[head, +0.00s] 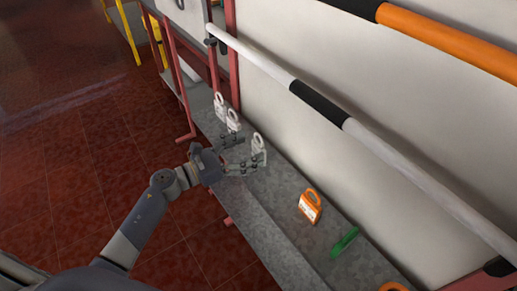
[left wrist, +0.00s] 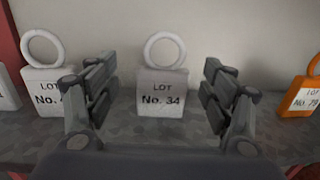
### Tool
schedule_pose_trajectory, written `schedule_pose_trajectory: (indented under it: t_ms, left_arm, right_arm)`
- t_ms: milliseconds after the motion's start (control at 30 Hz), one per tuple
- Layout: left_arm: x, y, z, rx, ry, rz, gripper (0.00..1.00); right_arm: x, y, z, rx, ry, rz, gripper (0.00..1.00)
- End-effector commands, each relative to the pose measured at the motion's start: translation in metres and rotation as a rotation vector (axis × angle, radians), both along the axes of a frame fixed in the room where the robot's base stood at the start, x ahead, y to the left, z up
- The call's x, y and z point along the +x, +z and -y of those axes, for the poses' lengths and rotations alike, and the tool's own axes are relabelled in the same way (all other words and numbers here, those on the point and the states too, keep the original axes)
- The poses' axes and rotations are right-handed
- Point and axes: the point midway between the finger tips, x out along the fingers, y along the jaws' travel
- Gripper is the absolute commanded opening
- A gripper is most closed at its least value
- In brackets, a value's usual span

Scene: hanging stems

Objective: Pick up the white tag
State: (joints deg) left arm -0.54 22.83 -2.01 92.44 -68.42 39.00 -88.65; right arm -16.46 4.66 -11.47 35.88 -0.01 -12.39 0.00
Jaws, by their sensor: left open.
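A white tag (left wrist: 163,103) with a ring on top, marked "LOT No. 34", stands upright on the grey shelf, centred between my fingers in the left wrist view. In the head view this tag (head: 258,146) is at the tips of my left gripper (head: 243,154). My left gripper is open, with one finger on each side of the tag in the wrist view (left wrist: 157,88); no contact shows. Another white tag (left wrist: 45,88) stands to its left, its number partly covered by a finger. My right gripper is out of view.
The grey shelf (head: 275,213) runs along a pale wall. Two white tags, (head: 233,120) and (head: 219,105), stand farther along. An orange tag (head: 310,207) and a green item (head: 344,242) lie nearer. A white rail (head: 265,62) runs above.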

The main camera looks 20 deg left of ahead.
Motion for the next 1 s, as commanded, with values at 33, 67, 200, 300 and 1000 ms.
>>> schedule_pose_trajectory:
  t_ms: [33,67,200,300,1000]
  left_arm:
    - [0.006,0.004,0.008,-0.006,0.000,0.000,0.75]
    - [0.009,0.004,0.012,-0.006,0.000,0.000,0.75]
    - [0.021,0.001,0.024,-0.004,0.001,0.000,0.75]
    - [0.025,0.000,0.027,-0.003,0.000,-0.001,0.75]
    - [0.025,-0.001,0.027,-0.003,0.001,-0.001,0.36]
  right_arm:
    - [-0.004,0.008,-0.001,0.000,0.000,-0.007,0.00]
    - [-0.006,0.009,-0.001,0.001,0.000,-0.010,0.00]
    - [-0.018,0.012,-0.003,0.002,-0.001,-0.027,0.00]
    - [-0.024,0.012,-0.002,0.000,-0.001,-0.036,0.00]
    - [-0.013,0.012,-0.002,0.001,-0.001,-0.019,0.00]
